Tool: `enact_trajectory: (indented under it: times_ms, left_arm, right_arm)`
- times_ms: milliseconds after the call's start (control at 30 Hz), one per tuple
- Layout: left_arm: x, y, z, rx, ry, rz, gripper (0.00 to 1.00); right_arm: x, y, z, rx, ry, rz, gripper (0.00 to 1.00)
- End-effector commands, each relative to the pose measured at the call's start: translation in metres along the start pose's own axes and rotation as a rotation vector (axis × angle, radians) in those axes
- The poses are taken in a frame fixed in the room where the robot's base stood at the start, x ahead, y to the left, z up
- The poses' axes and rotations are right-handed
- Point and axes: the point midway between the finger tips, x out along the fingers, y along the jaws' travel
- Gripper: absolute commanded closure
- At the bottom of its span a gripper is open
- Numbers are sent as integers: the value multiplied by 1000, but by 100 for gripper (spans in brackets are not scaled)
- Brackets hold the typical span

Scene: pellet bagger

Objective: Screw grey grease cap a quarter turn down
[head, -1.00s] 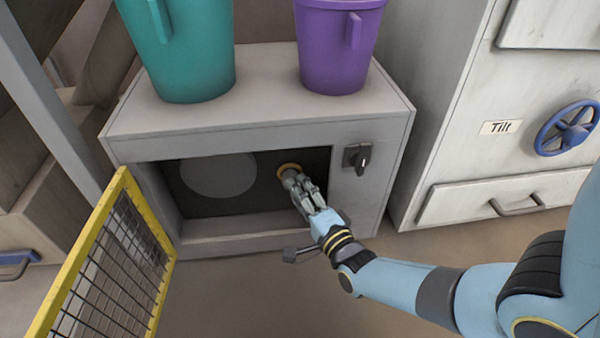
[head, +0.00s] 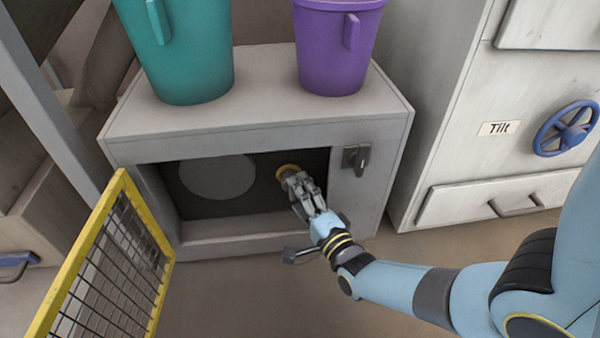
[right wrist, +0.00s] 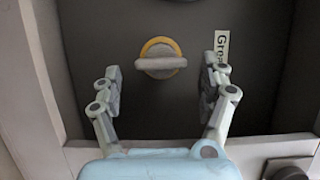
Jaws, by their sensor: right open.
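The grey grease cap (right wrist: 162,63) shows in the right wrist view as a round knob with a raised bar across it and a yellow ring behind. It sits on the dark back wall of the cabinet recess. My right gripper (right wrist: 167,80) is open, one finger to each side of the cap with clear gaps, touching neither side. In the head view the right gripper (head: 294,180) reaches into the recess and covers most of the cap; the yellow ring (head: 288,168) shows above the fingertips. My left gripper is not in view.
A label reading "Gre" (right wrist: 221,46) is partly behind the right finger. A yellow mesh door (head: 105,265) stands open at left. A dark switch (head: 357,158) is on the cabinet's right front. Teal (head: 185,60) and purple (head: 335,55) bins stand on the cabinet (head: 255,118).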

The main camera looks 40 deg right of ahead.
Motion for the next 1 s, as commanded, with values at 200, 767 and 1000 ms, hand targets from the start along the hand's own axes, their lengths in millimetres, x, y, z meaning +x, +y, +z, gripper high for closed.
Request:
enact_trajectory:
  times_ms: [200,767,1000]
  left_arm:
    - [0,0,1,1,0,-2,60]
    - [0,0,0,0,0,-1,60]
    - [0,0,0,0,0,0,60]
  right_arm:
    - [0,-3,0,0,0,-1,23]
    - [1,-85,0,1,0,-10,23]
    - [1,-101,0,-1,0,-4,23]
